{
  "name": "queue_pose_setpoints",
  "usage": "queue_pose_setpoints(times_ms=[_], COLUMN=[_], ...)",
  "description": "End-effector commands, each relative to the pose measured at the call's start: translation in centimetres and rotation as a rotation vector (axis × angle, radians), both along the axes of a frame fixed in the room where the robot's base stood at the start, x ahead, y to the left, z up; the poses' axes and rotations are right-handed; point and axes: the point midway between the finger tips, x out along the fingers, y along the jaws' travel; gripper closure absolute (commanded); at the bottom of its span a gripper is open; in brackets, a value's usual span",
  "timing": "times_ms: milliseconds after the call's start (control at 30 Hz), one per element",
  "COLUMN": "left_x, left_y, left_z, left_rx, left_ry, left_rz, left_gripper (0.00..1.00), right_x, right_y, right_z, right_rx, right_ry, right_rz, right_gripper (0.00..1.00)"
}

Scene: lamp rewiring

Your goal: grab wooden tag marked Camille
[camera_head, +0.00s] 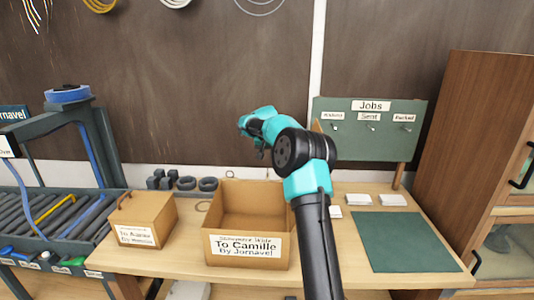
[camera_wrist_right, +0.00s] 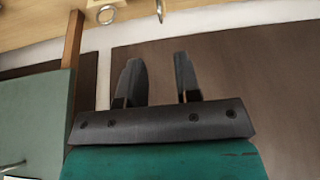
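I cannot make out a wooden tag marked Camille in either view. The open cardboard box (camera_head: 283,200) on the table carries a label reading "To Camille by Jornavel", and its visible inside looks empty. My right gripper (camera_head: 246,128) is raised above and behind this box, in front of the dark wall. In the right wrist view its two dark fingers (camera_wrist_right: 160,80) stand apart with nothing between them. My right arm covers the table to the right of the box and the Jobs board's left edge. My left gripper is in neither view.
The green Jobs board (camera_head: 340,147) has labelled hooks with no tag visible on them. White cards (camera_head: 393,200) and a green mat (camera_head: 405,242) lie at right. A smaller closed box (camera_head: 140,217), dark rings (camera_head: 208,184) and a roller rack (camera_head: 40,215) are at left. A wooden cabinet (camera_head: 465,150) bounds the right.

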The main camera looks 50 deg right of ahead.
Motion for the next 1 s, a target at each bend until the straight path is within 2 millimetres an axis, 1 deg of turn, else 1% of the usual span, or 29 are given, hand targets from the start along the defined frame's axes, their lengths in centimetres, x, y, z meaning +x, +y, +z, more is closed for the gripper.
queue_pose_setpoints(times_ms=[267, 367, 433, 467, 567, 600, 667, 700, 767, 800, 900, 1000], left_x=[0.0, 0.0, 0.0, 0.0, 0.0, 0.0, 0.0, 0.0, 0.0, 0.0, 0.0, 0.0], left_y=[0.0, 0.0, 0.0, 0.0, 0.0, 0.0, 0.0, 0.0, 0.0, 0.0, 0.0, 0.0], left_z=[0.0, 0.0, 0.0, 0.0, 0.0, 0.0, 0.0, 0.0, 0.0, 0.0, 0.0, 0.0], left_rx=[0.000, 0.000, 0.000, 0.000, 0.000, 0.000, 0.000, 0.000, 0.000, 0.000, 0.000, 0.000], left_ry=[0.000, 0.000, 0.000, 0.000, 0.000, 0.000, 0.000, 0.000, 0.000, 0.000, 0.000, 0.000], left_rz=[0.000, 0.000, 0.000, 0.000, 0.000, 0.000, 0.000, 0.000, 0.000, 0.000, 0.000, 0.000], left_gripper=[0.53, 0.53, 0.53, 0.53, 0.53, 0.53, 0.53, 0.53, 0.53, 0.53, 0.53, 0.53], right_x=[0.1, 0.4, 0.7, 0.9, 1.4, 1.5, 1.5, 1.3, 0.9, 0.5, -0.6, -1.3], right_y=[0.1, 1.4, 3.3, 4.4, 9.2, 11.5, 15.1, 17.5, 20.9, 23.0, 27.1, 29.4], right_z=[0.0, 0.3, 0.8, 1.0, 2.0, 2.5, 3.3, 3.8, 4.6, 5.1, 6.0, 6.6], right_rx=[0.001, 0.015, 0.039, 0.053, 0.109, 0.134, 0.172, 0.197, 0.229, 0.247, 0.280, 0.298], right_ry=[0.000, 0.004, 0.011, 0.016, 0.043, 0.057, 0.083, 0.105, 0.137, 0.158, 0.206, 0.236], right_rz=[0.000, 0.003, 0.003, 0.004, 0.005, 0.006, 0.007, 0.007, 0.006, 0.006, 0.005, 0.003], right_gripper=[0.66, 0.66, 0.66, 0.66, 0.66, 0.66, 0.66, 0.66, 0.66, 0.66, 0.66, 0.66])
